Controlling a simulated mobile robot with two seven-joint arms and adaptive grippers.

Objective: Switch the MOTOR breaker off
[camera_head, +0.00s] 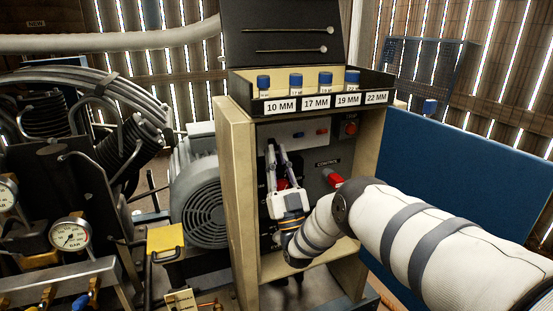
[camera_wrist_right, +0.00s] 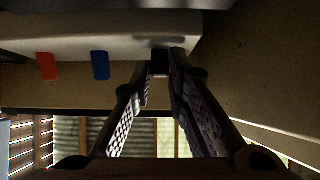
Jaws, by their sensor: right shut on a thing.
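The grey control panel (camera_head: 316,152) stands inside a wooden cabinet. My right gripper (camera_head: 277,151) reaches up at the panel's left part, its fingers pointing up. In the right wrist view, the fingertips (camera_wrist_right: 160,68) close on a small black handle (camera_wrist_right: 160,60) that sticks out below a pale housing. It appears to be the MOTOR breaker's handle, but its label is not readable, so I cannot tell on or off. Another red part shows behind my gripper, mostly covered. My left gripper is not in view.
A socket tray (camera_head: 316,103) with blue-topped sockets sits on the cabinet. The cabinet's wooden side wall (camera_head: 238,200) stands close left of my gripper. A grey motor (camera_head: 203,205) and gauge (camera_head: 70,235) are farther left. A blue tank or panel (camera_head: 440,165) is right.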

